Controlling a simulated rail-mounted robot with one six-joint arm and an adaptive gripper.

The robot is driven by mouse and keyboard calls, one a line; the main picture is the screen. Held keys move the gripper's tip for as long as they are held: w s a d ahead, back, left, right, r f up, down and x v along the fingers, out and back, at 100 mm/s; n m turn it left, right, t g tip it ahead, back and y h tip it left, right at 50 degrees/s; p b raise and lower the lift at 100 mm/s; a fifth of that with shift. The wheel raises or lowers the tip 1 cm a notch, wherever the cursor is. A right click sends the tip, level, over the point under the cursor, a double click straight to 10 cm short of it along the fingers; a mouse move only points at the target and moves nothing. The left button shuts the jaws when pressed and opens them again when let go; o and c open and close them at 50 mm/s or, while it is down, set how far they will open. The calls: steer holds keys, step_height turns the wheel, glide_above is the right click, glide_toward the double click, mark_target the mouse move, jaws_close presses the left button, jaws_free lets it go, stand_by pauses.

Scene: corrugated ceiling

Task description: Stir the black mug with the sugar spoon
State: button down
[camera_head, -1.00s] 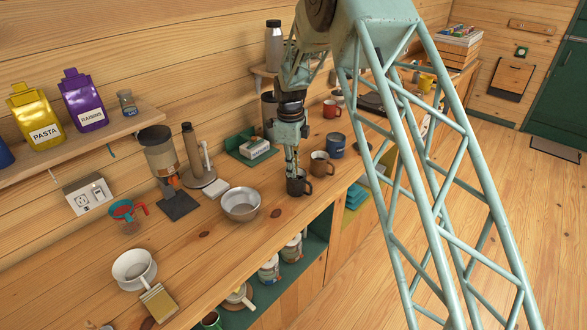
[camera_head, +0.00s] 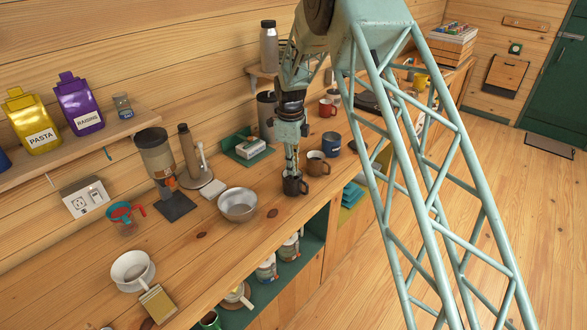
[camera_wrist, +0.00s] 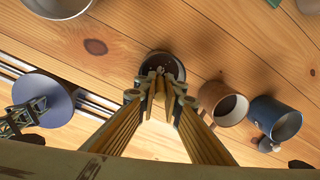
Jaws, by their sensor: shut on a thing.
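The black mug (camera_head: 295,187) stands upright on the wooden counter. In the wrist view the black mug (camera_wrist: 149,62) shows from above, partly covered by my fingers, with small light specks visible inside. My gripper (camera_head: 293,172) points down right over the mug's opening. In the wrist view my gripper (camera_wrist: 162,82) has its yellow-ribbed fingers brought close together at the mug. The sugar spoon in its grip is mostly hidden by the fingers and mug. I cannot tell how deep its end sits.
A brown mug (camera_head: 316,165) and a blue mug (camera_head: 331,145) stand close behind to the right. A metal bowl (camera_head: 238,206) is to the left, near the counter's front edge. A grinder (camera_head: 156,152) stands farther left. Bare counter lies between bowl and black mug.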

steer(key=shift+b, duration=1.7)
step_height(320, 180, up, 12)
steer(key=p, duration=0.4)
steer(key=shift+s+a, duration=0.2)
steer(key=shift+s, duration=0.25)
stand_by(3.1)
